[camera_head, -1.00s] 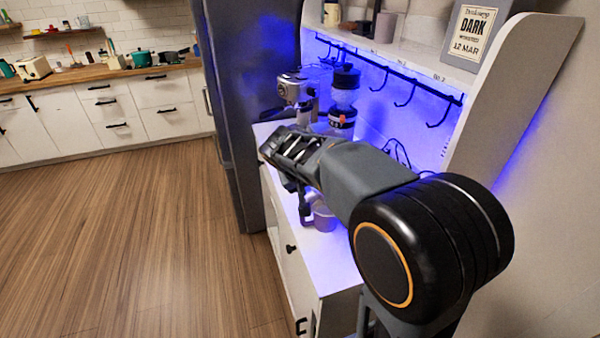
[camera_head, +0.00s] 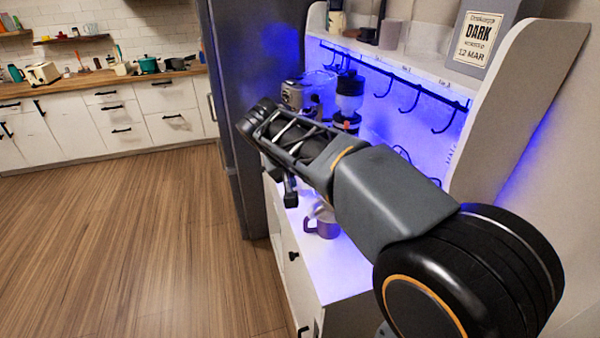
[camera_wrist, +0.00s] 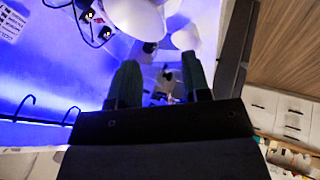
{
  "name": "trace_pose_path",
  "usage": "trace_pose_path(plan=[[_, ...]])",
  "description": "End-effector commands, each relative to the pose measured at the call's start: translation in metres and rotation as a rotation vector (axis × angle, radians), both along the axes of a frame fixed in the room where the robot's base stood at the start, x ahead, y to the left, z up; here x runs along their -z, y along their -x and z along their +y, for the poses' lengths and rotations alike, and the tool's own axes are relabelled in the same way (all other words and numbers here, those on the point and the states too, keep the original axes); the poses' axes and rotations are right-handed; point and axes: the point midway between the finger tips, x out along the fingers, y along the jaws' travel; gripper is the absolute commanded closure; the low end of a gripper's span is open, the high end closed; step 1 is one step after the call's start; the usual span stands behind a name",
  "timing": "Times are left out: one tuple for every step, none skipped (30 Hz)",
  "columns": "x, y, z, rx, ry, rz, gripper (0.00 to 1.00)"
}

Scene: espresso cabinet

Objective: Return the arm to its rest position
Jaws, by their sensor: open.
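My arm reaches from the lower right of the head view, with its forearm above the white cabinet top (camera_head: 335,275). My gripper (camera_wrist: 158,82) shows in the wrist view as two dark green fingers, spread apart with nothing between them. In the head view its end is at the left of the arm, raised over the counter's front edge, and the arm hides part of the counter. A mauve-grey mug (camera_head: 326,228) stands on the cabinet top below the arm, apart from the gripper.
The espresso machine (camera_head: 297,95) and grinder (camera_head: 349,92) stand at the back of the cabinet. Black hooks (camera_head: 408,100) hang from a rail under the shelf. A dark fridge (camera_head: 245,80) stands beyond. The wooden floor (camera_head: 120,250) at left is clear.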

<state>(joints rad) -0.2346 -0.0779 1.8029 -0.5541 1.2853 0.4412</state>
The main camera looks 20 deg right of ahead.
Motion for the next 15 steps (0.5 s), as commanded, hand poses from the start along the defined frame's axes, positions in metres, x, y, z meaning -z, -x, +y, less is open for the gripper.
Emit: trace_pose_path(plan=[[0.0, 0.0, 0.0, 0.0, 0.0, 0.0, 0.56], [0.0, 0.0, 0.0, 0.0, 0.0, 0.0, 0.56], [0.0, 0.0, 0.0, 0.0, 0.0, 0.0, 0.56], [0.0, 0.0, 0.0, -0.001, 0.0, 0.0, 0.56], [0.0, 0.0, 0.0, -0.005, 0.002, 0.003, 0.56], [0.0, -0.001, 0.0, -0.022, 0.004, 0.006, 0.56], [0.001, -0.002, 0.002, -0.043, 0.0, 0.007, 0.56], [0.006, -0.003, 0.005, -0.074, -0.013, 0.019, 0.56], [0.021, 0.0, 0.011, -0.118, -0.038, 0.05, 0.56], [0.032, 0.006, 0.015, -0.151, -0.064, 0.071, 0.56], [0.041, 0.013, 0.018, -0.183, -0.093, 0.086, 0.56], [0.052, 0.026, 0.02, -0.216, -0.137, 0.099, 0.56], [0.06, 0.036, 0.02, -0.234, -0.17, 0.104, 0.56], [0.067, 0.047, 0.02, -0.25, -0.203, 0.104, 0.56], [0.076, 0.06, 0.02, -0.264, -0.247, 0.1, 0.56]])
